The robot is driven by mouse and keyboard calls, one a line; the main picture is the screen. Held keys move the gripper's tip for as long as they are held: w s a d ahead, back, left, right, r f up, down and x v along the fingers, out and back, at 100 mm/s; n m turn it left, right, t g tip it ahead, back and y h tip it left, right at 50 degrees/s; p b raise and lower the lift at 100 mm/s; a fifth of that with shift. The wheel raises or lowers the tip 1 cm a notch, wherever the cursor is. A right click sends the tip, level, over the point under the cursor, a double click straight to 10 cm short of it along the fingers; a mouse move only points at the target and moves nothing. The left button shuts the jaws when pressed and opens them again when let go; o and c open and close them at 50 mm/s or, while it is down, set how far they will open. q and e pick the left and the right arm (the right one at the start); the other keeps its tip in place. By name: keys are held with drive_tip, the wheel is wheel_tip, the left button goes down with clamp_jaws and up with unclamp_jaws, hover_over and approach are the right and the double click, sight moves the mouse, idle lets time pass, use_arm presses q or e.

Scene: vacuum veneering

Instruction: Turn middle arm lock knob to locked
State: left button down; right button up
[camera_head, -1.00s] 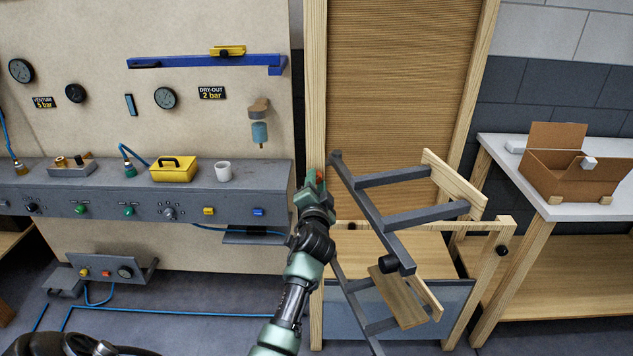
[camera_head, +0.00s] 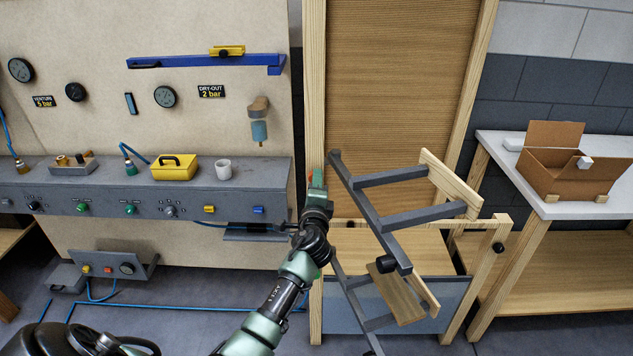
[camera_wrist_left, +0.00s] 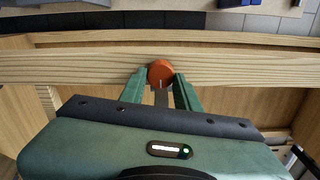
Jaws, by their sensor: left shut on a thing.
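An orange-red round knob (camera_wrist_left: 160,72) sits on a pale wooden rail (camera_wrist_left: 235,68) in the left wrist view, with a small light mark near its lower edge. My left gripper (camera_wrist_left: 160,80) is shut on this knob, one green finger on each side. In the head view the left gripper (camera_head: 317,181) is at the left wooden post (camera_head: 316,110) of the frame, and its fingers hide the knob. I cannot read a locked or unlocked label. My right gripper is not in view.
Grey bars (camera_head: 375,220) with a black knob (camera_head: 404,266) lean close right of the gripper. A grey control panel (camera_head: 265,178) with a yellow box (camera_head: 174,168) is on the left. A white table (camera_head: 560,208) holds an open cardboard box (camera_head: 560,180) at right.

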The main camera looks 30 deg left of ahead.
use_arm(q)
drive_tip(key=shift+a+r, duration=0.35)
drive_tip(key=shift+r, duration=0.1)
drive_tip(key=c, duration=1)
unclamp_jaws()
drive_tip(key=v, duration=0.7)
drive_tip(key=shift+s+d+f, duration=0.15)
drive_tip(key=shift+s+f, duration=0.1)
drive_tip(key=shift+f, duration=0.1)
